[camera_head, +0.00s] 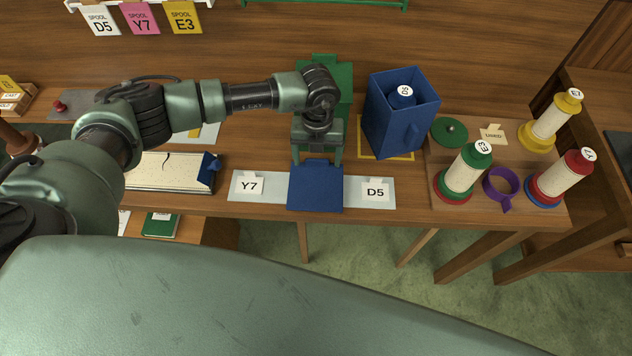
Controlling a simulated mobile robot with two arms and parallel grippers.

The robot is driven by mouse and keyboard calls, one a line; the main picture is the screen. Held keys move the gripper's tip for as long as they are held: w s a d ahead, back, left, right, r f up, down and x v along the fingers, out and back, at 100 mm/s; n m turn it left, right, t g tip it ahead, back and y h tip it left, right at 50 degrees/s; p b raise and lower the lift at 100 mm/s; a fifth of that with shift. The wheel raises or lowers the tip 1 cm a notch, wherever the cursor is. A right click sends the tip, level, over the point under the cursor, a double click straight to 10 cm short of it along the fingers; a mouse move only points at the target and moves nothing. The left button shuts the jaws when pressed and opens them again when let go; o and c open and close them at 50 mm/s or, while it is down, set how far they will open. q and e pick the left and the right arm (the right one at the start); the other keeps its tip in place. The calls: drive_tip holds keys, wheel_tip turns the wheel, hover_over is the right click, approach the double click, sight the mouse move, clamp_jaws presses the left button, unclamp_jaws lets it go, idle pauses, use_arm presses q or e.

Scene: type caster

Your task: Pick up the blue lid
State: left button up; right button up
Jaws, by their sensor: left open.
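The blue lid (315,190), a flat square plate, lies on a pale strip at the table's front edge, between the Y7 and D5 cards. My left gripper (318,158) is at the lid's rear edge, its two fingers apart and pointing down toward it. Whether the fingers touch the lid, I cannot tell. The gripper hides part of the lid's back edge. An open blue box (392,128) stands to the right on a yellow-edged mat, with a D5 spool inside. My right gripper is not in view.
A green box (342,82) stands behind my left gripper. At right, a wooden board holds several spools, a green disc (449,131) and a purple ring (501,205). A cream slab with a blue end (207,172) lies left of the lid.

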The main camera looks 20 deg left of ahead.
use_arm(q)
drive_tip(key=c, duration=1.5)
drive_tip(key=shift+r, duration=0.1)
